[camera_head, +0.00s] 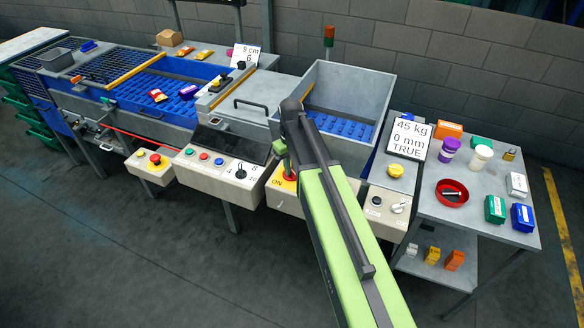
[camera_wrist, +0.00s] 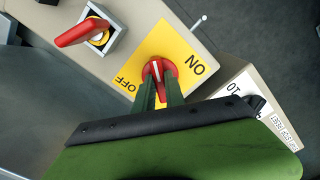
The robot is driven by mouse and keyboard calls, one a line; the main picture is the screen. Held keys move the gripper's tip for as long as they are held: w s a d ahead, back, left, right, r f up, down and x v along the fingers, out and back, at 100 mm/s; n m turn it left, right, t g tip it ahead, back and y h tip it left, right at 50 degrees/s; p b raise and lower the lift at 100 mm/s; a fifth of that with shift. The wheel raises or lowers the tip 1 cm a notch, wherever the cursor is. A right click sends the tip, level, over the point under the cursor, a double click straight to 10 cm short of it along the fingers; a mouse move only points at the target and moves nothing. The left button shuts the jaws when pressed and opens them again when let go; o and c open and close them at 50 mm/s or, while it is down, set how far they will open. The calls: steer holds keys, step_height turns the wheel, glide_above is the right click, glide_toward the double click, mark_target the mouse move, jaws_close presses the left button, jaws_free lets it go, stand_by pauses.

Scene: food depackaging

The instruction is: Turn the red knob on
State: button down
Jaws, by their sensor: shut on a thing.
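The red knob (camera_wrist: 158,68) sits on a yellow plate (camera_wrist: 178,45) in the wrist view. The plate is printed ON on the right and OFF on the left. The knob's pale stripe runs roughly up and down the picture, between the two words. My gripper (camera_wrist: 160,82) has its dark green fingers on either side of the knob and is shut on it. In the head view my gripper (camera_head: 284,158) is at the beige panel (camera_head: 289,206), over the knob (camera_head: 290,177). My green arm hides part of this panel.
A red handle (camera_wrist: 82,32) on a yellow ring stands close by in the wrist view. Left is a button panel (camera_head: 218,176) with a black knob. Right is a panel with a yellow button (camera_head: 395,170). A table (camera_head: 470,215) holds tubs and boxes.

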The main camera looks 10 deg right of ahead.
steer(key=m, duration=0.5)
steer(key=shift+m, duration=0.3)
steer(key=m, duration=0.5)
steer(key=shift+m, duration=0.3)
steer(key=c, duration=1.4)
jaws_free()
steer(key=shift+r, duration=0.1)
step_height(320, 180, up, 17)
steer(key=p, duration=1.7)
